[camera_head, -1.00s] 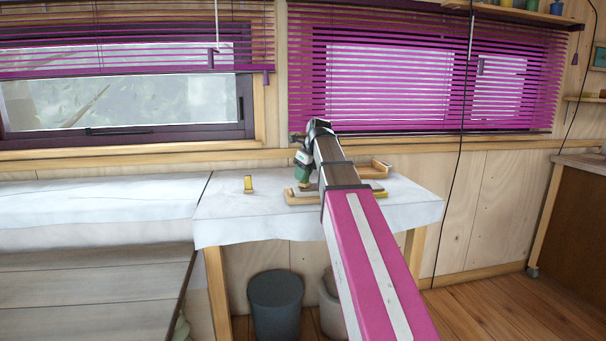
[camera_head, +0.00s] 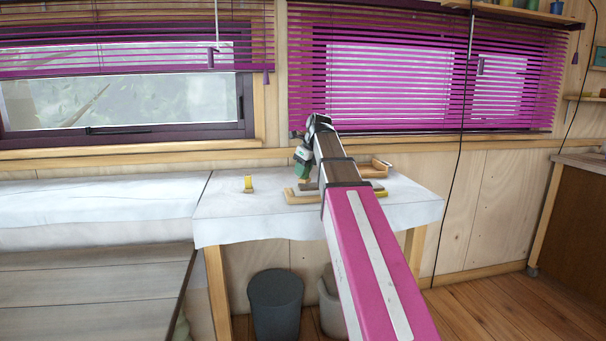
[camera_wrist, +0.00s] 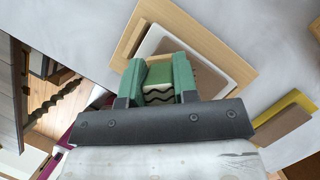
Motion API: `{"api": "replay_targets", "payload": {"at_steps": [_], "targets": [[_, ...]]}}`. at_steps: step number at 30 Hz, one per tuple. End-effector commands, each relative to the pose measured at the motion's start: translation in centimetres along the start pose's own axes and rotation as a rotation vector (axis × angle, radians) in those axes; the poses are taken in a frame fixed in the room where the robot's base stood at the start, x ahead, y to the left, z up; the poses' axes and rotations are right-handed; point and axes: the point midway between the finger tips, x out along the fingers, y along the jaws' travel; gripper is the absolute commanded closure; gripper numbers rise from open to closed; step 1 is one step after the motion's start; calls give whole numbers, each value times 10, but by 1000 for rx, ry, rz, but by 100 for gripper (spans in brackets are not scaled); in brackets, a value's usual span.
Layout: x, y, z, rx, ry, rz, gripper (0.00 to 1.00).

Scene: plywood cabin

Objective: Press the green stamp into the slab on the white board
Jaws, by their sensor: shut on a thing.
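My gripper (camera_wrist: 158,72) has green fingers and is shut on the green stamp (camera_wrist: 158,86), a block with a dark wavy band showing between the fingers. The stamp hangs over the near side of a grey-brown slab (camera_wrist: 205,74). The slab lies on the white board (camera_wrist: 154,40), which shows as a pale rim on a larger wooden base (camera_wrist: 190,22). In the head view my gripper (camera_head: 303,168) is small, above the table, with a gap below it. The stamp's underside and part of the slab are hidden by the gripper.
A yellow upright piece (camera_head: 248,184) stands left on the white-covered table (camera_head: 225,215). A wooden tray (camera_head: 382,168) sits behind my arm at the right. A yellow-and-brown block (camera_wrist: 285,122) lies right of the base. Bins (camera_head: 276,300) stand under the table.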

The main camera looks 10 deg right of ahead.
Motion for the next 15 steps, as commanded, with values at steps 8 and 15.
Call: {"api": "replay_targets", "payload": {"at_steps": [8,15], "targets": [[-19,0,8,0,-1,-1,88],[-33,-1,15,0,-1,-1,88]]}}
